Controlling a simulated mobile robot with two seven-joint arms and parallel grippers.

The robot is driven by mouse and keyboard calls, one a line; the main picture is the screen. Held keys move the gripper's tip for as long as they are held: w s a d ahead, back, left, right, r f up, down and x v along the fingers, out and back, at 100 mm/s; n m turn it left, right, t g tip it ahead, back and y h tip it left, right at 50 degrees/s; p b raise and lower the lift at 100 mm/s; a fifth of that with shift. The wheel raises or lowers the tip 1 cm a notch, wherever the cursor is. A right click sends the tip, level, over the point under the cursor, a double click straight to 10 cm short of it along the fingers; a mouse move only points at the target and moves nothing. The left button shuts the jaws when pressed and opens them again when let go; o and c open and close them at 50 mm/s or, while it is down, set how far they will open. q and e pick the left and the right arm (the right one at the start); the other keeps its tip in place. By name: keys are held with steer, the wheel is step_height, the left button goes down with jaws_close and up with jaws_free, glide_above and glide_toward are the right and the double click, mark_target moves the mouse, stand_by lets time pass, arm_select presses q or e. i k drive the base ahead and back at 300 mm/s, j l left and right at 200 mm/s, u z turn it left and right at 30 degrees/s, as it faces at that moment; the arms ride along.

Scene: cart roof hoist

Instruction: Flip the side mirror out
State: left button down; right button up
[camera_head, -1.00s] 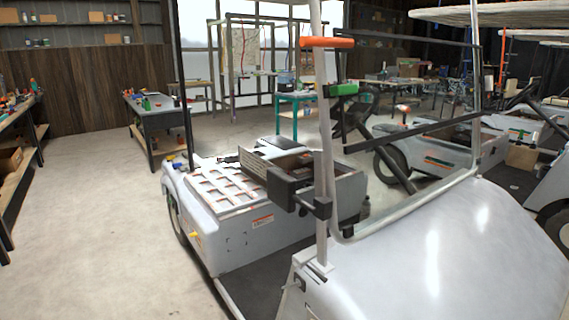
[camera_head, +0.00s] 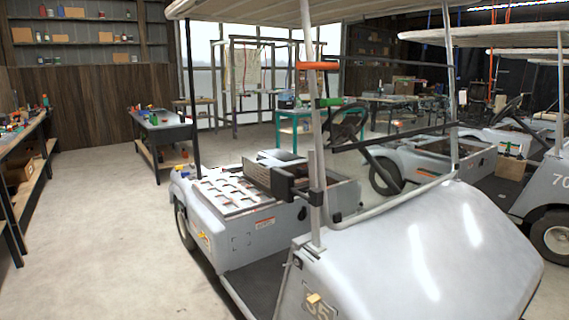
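The black side mirror (camera_head: 283,181) is fixed by a short black arm and clamp (camera_head: 309,197) to the cart's front roof post (camera_head: 316,150). Its housing sits to the left of the post, in front of the open box of the cart's rear body. I cannot tell which way its glass faces. Neither of my grippers is in view.
The white cart (camera_head: 420,245) fills the middle and right, with its roof (camera_head: 290,10) above. Bare floor (camera_head: 95,240) lies at left, between a workbench (camera_head: 30,140) and the cart.

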mark_target(282, 183)
steer(key=z, duration=4.25)
steer(key=k+j, duration=0.4)
steer(key=k, duration=0.2)
steer(key=k+j, duration=0.85)
steer(key=k, duration=0.3)
